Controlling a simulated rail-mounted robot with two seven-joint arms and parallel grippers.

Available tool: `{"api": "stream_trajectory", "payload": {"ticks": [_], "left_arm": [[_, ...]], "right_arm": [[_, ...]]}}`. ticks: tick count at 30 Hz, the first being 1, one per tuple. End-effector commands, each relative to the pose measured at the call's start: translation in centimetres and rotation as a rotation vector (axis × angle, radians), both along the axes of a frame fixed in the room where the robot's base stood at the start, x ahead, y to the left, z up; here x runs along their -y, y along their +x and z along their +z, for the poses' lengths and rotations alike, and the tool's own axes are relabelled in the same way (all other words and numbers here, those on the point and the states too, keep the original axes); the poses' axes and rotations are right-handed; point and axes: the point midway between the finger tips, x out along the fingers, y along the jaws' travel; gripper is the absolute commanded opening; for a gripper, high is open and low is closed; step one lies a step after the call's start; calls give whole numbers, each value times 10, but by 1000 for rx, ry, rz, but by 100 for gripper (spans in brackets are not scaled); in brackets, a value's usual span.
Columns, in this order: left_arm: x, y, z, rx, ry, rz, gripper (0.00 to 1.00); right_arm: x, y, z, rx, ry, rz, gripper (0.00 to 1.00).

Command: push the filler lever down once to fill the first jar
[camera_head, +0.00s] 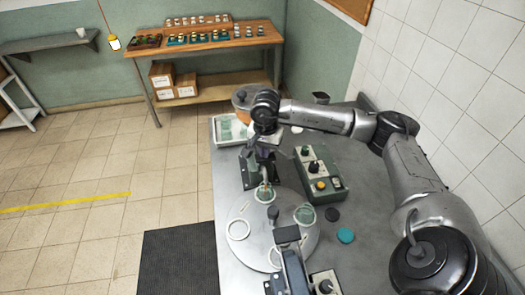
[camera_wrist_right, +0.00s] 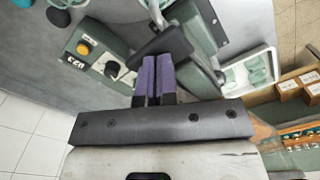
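The filler (camera_head: 249,168) is a dark green stand on the left of the steel table, with its nozzle over a glass jar (camera_head: 265,193) on the round turntable (camera_head: 300,240). A second glass jar (camera_head: 305,214) stands on the turntable to its right. My right gripper (camera_head: 265,152) is at the filler's top. In the right wrist view its purple fingers (camera_wrist_right: 155,62) are side by side with only a thin gap and nothing visible between them. The dark lever (camera_wrist_right: 168,45) lies just beyond the fingertips; whether they touch it is unclear. My left gripper is not in view.
A control box (camera_head: 318,175) with knobs and a yellow button stands right of the filler. A white tray (camera_head: 216,142) is behind it. A black lid (camera_head: 332,214) and a teal lid (camera_head: 346,235) lie on the table. A grey device (camera_head: 290,255) stands at the front.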

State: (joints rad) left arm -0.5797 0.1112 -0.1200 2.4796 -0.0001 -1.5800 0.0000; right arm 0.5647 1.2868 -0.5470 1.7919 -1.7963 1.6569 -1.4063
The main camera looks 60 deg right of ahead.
Motion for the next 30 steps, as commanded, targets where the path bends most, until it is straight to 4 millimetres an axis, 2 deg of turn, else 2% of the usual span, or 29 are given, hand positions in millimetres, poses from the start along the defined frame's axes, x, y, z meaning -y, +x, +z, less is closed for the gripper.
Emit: {"api": "stream_trajectory", "payload": {"ticks": [30], "left_arm": [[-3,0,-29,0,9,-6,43]], "right_arm": [[-2,-2,-37,-2,-1,0,0]]}}
